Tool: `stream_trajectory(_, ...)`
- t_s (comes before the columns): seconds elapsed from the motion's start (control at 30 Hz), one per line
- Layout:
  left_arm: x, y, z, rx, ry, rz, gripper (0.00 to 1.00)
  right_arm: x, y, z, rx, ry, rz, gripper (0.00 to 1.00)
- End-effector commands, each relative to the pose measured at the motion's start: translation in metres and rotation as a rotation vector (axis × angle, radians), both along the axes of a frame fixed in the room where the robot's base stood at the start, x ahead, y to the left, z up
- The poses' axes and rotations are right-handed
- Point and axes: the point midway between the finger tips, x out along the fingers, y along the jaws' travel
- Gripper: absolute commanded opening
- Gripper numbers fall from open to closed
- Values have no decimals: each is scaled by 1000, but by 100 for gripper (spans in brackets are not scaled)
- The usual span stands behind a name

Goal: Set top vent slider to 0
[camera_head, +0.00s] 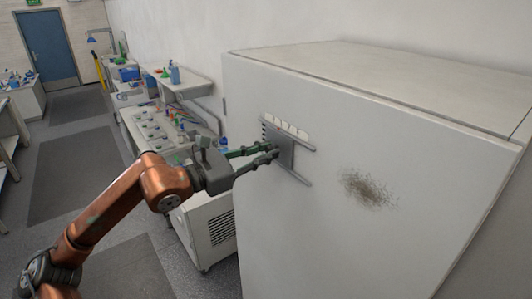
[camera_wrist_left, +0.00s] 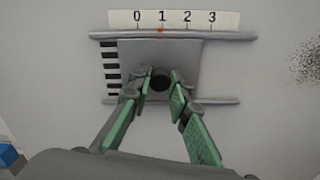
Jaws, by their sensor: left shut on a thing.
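The top vent slider is a grey plate (camera_wrist_left: 160,52) between two horizontal rails on the white cabinet face; it also shows in the head view (camera_head: 286,148). A scale strip (camera_wrist_left: 190,19) above it reads 0, 1, 2, 3 from left to right. A small red mark on the upper rail sits under the 1, above the plate's middle. Dark vent slots (camera_wrist_left: 111,70) show left of the plate. My left gripper (camera_wrist_left: 161,78) is shut on the slider's dark round knob (camera_wrist_left: 161,85), one green-padded finger on each side. My right gripper is not in view.
The large white cabinet (camera_head: 320,220) fills the right side, with a dark scuffed patch (camera_head: 369,188) right of the vent. A lab bench (camera_head: 150,130) with bottles and small items stands behind my left arm. Grey floor is open at the left.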

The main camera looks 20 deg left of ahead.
Motion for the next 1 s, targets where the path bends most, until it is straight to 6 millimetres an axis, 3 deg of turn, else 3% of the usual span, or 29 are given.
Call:
stream_trajectory(0.2, 18, 23, 0, -5, -2, 5, 0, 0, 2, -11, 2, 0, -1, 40)
stream_trajectory(0.5, 20, 26, 2, -2, -5, 7, 0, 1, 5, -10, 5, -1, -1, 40)
stream_trajectory(0.53, 20, 26, 2, -3, -5, 7, 18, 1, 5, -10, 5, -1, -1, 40)
stream_trajectory(0.6, 20, 26, 2, -3, -5, 8, 23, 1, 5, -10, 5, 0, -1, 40)
stream_trajectory(0.8, 19, 25, 2, -2, -4, 5, 35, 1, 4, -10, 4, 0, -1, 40)
stream_trajectory(1.0, 19, 24, 1, -2, -3, 3, 35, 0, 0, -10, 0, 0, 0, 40)
